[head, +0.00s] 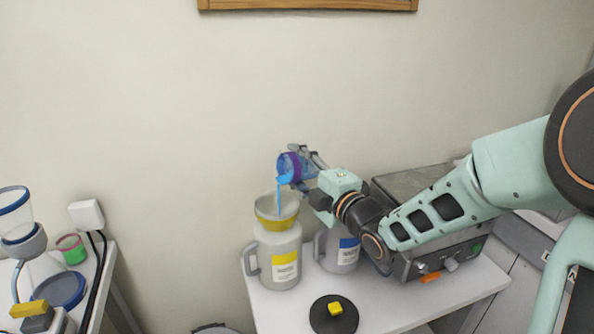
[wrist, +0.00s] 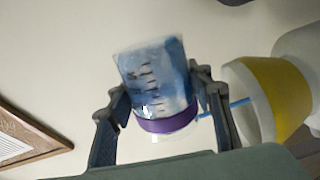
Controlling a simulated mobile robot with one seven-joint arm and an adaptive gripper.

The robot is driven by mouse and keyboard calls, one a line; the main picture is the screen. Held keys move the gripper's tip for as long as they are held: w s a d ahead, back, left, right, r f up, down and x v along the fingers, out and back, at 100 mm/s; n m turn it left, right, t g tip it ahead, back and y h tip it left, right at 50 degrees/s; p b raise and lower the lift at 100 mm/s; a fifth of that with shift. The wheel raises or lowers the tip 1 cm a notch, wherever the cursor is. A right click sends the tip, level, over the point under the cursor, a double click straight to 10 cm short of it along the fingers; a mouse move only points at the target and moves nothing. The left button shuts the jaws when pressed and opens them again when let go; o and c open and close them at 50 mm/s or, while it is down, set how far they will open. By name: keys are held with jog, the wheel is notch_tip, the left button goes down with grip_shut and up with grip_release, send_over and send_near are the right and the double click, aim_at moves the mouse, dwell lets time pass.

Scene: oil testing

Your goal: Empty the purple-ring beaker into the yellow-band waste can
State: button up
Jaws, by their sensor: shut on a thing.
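The purple-ring beaker (head: 289,167) is tilted above the yellow-band waste can (head: 280,249). A thin stream of blue liquid (head: 279,200) runs from its mouth down into the can's funnel top (head: 277,210). My gripper (head: 308,168) is shut on the beaker from its right side. In the wrist view the beaker (wrist: 157,85) sits between both fingers (wrist: 165,110), with blue liquid inside and the purple ring near its lower end. The yellow-banded funnel (wrist: 272,92) shows to the right there, with the blue stream reaching it.
A blue-label can (head: 341,252) stands right of the waste can, partly behind my arm. A grey box with knobs (head: 420,262) is at the right. A black disc with a yellow block (head: 334,314) is in front. A left table holds a green-pink cup (head: 72,249) and glassware.

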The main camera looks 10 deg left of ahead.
aim_at(288, 160)
jog(key=shift+s+a+r+n+b, duration=0.2)
jog(key=shift+n+b, duration=0.35)
jog(key=shift+b, duration=0.55)
jog(key=shift+s+a+r+n+b, duration=0.1)
jog(key=shift+r+n+b, duration=0.1)
jog(key=shift+n+b, duration=0.6)
jog(key=shift+s+a+r+n+b, duration=0.3)
jog(key=shift+n+b, duration=0.5)
jog(key=shift+b, duration=1.1)
jog(key=shift+s+a+r+n+b, duration=0.25)
jog(key=shift+n+b, duration=0.5)
jog(key=shift+b, duration=1.1)
jog(key=shift+w+d+r, duration=0.1)
jog(key=shift+r, duration=0.05)
